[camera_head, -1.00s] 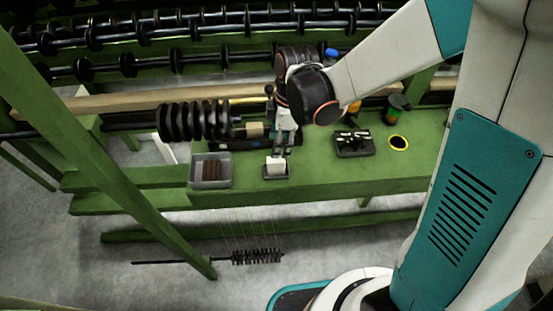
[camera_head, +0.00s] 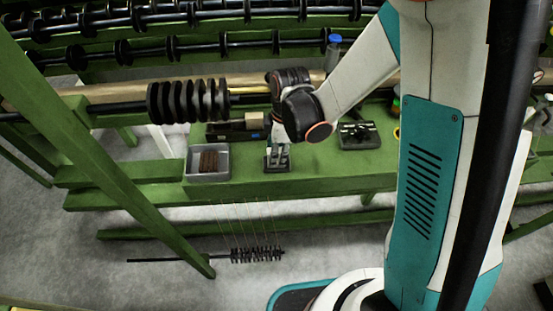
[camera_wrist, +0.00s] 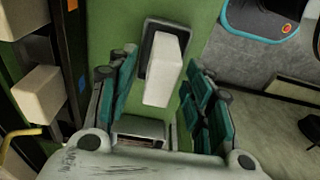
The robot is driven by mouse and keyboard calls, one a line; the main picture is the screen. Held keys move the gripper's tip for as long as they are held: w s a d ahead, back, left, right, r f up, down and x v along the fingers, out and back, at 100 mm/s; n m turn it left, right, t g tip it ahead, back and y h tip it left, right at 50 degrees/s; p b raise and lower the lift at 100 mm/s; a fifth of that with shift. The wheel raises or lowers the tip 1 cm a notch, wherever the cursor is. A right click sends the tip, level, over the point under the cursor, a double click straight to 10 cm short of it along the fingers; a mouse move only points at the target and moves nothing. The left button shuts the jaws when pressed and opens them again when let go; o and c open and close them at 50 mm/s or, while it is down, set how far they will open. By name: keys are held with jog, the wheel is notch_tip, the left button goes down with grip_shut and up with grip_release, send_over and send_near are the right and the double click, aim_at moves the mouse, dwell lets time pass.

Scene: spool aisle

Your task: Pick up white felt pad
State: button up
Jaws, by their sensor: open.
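The white felt pad (camera_wrist: 164,70) is a pale upright block in a small dark tray (camera_wrist: 150,38) in the wrist view. The tray sits on the green bench. My gripper (camera_wrist: 161,62) is open, with its teal-lined fingers on the left and right of the pad. Gaps show between the fingers and the pad, and it is not held. In the head view my gripper (camera_head: 277,157) points down over the small tray near the bench's front edge and largely hides the pad.
A grey bin (camera_head: 222,165) with brown pieces stands left of my gripper. A black holder (camera_head: 359,135) is to the right. Black discs on a shaft (camera_head: 188,101) and a wooden beam lie behind. A blue-capped bottle (camera_head: 333,50) stands behind my arm.

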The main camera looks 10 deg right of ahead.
jog(key=c, duration=1.1)
jog(key=shift+r, duration=0.1)
